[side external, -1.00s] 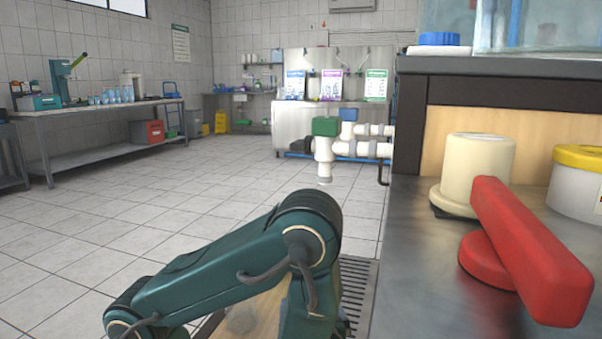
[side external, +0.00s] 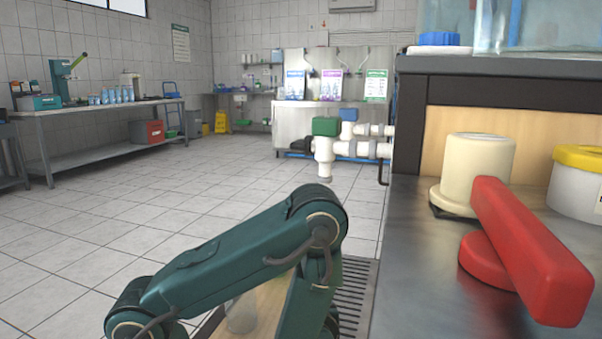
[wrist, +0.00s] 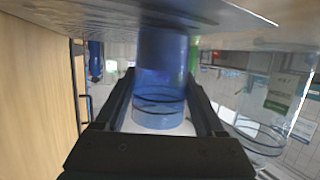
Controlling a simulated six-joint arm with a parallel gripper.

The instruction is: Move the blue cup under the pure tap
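The blue cup (wrist: 160,80) is see-through and sits between the two fingers of my gripper (wrist: 161,76) in the wrist view. The fingertips lie close along both sides of the cup; whether they touch it is unclear. A clear, colourless cup (wrist: 262,135) shows outside the right finger. In the side view, my gripper and the blue cup are hidden. White pipework with a green handle (side external: 326,126) and a blue handle (side external: 348,114) juts from the counter's far end. Which is the pure tap cannot be told.
A clear cup (side external: 241,313) stands on a wooden surface behind my arm, beside a dark slotted grate (side external: 355,297). Open tiled floor lies left.

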